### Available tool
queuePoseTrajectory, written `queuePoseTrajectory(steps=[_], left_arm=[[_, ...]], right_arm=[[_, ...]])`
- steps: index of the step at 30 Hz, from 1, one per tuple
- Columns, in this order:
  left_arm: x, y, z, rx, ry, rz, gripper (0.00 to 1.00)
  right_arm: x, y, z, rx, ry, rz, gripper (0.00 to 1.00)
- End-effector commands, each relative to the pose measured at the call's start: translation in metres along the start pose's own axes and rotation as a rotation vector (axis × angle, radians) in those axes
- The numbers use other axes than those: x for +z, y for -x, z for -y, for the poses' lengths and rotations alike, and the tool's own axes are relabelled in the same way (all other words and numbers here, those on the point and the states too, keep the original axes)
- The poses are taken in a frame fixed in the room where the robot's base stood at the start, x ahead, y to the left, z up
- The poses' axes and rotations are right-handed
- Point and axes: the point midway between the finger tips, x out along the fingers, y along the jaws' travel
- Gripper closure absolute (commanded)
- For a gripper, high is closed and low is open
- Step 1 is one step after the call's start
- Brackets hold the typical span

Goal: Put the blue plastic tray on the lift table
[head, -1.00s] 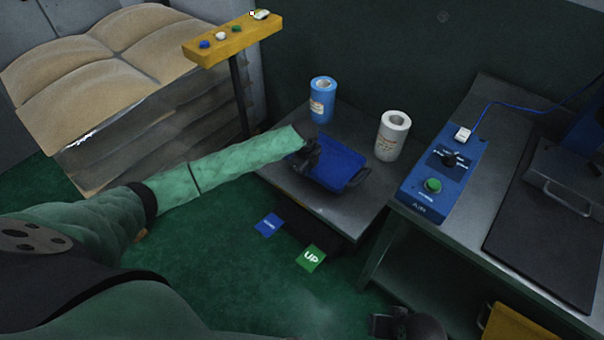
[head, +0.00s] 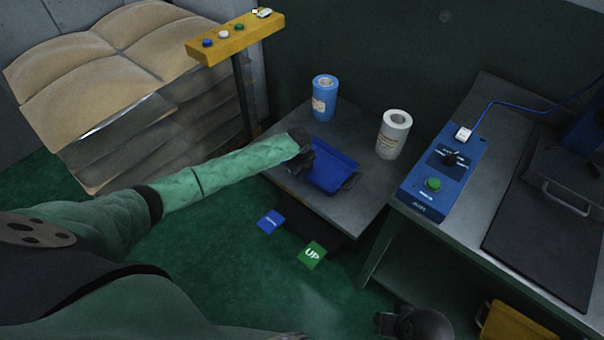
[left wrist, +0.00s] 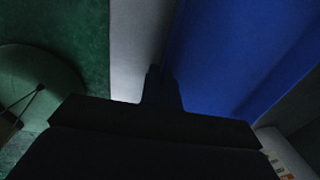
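The blue plastic tray (head: 333,168) lies on the dark grey lift table (head: 285,135), near its front edge. A dark handle shows at its right end. My left gripper (head: 303,160) is at the tray's left end. In the left wrist view its fingers (left wrist: 162,85) are close together at the edge of the blue tray (left wrist: 235,60), and they appear shut on it. The exact contact is dark and hidden by the gripper. My right gripper (head: 390,323) shows only partly at the bottom of the head view, and its fingers are unclear.
A blue roll (head: 324,98) and a white roll (head: 393,135) stand behind the tray. Blue (head: 271,222) and green UP (head: 312,254) pedals are below the table's front. A bench with a blue control box (head: 437,172) is at right; stacked sacks (head: 110,75) are at left.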

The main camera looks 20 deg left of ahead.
Motion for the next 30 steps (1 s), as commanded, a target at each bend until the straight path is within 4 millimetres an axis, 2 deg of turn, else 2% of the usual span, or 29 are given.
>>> queuePoseTrajectory(steps=[2, 3, 6, 17, 23, 30], left_arm=[[0.000, -0.002, 0.000, -0.001, 0.000, 0.000, 1.00], [0.000, -0.002, 0.000, 0.000, 0.000, 0.000, 0.91], [0.000, -0.002, 0.000, 0.000, 0.000, 0.000, 0.75], [0.000, 0.003, 0.000, -0.001, 0.000, 0.000, 0.75], [0.000, 0.029, 0.001, -0.003, -0.001, -0.001, 0.75], [0.000, 0.076, 0.001, -0.003, -0.001, 0.000, 0.75]], right_arm=[[-0.001, -0.001, 0.001, -0.001, -0.001, -0.002, 0.64], [-0.001, -0.001, 0.001, -0.002, -0.001, -0.003, 0.64], [-0.002, -0.001, 0.002, -0.003, 0.000, -0.005, 0.64], [-0.001, -0.001, 0.001, 0.000, 0.006, -0.003, 0.64], [-0.001, -0.005, -0.001, 0.000, 0.011, -0.012, 0.64], [-0.002, -0.015, 0.005, -0.014, 0.013, -0.023, 0.64]])
